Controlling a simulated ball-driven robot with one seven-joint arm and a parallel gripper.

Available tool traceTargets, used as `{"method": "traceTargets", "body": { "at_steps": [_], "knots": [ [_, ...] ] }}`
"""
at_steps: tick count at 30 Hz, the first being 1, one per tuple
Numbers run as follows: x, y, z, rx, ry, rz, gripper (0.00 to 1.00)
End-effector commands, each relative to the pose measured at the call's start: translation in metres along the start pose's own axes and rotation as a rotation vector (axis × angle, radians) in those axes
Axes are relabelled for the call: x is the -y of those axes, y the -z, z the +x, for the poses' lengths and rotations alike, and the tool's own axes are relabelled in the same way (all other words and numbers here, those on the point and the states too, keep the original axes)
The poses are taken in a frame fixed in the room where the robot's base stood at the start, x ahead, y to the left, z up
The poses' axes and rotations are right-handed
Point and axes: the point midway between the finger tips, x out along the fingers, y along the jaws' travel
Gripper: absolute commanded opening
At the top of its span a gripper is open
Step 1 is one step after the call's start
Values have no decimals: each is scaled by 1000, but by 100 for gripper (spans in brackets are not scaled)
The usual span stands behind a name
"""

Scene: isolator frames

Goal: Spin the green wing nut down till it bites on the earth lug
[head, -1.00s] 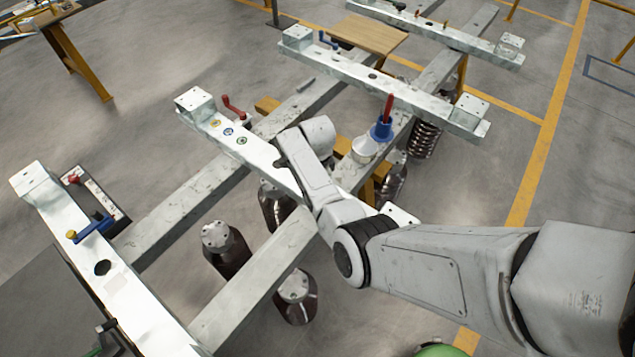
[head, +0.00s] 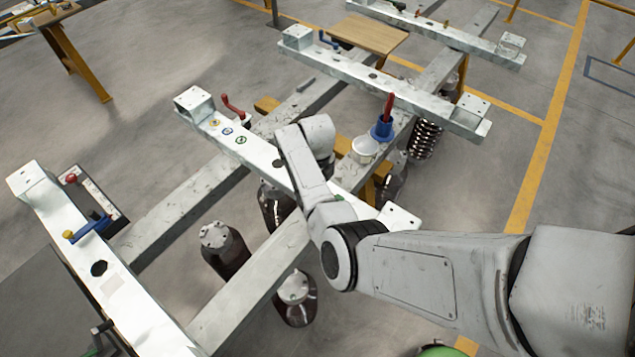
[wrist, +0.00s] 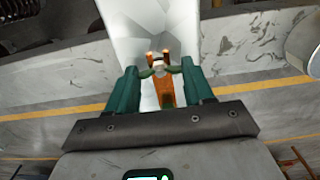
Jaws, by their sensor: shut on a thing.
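In the wrist view, my gripper (wrist: 159,72) has two teal fingers closed in around a small fitting. The green wing nut (wrist: 175,69) is held between the fingertips, its dark green wings mostly blending with them. A pale stud or cap shows at its centre. The copper-orange earth lug (wrist: 165,92) lies at the nut, between the fingers, with two small copper ends showing just past it. I cannot tell whether the nut touches the lug. In the head view my own arm hides the gripper, nut and lug.
A pale steel crossbeam (head: 262,152) runs under my arm, with a red handle (head: 233,106) beside it. A blue fitting with a red stem (head: 381,130) and a white cap (head: 365,148) stand close right of my arm. Dark ribbed insulators (head: 275,206) hang below.

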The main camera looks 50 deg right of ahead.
Motion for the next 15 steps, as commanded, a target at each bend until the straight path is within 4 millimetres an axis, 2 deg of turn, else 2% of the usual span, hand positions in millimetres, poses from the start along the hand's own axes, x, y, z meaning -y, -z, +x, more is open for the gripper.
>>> {"method": "traceTargets", "body": {
  "at_steps": [15],
  "knots": [
    [-1,-5,1,12,0,476,21]
  ]
}}
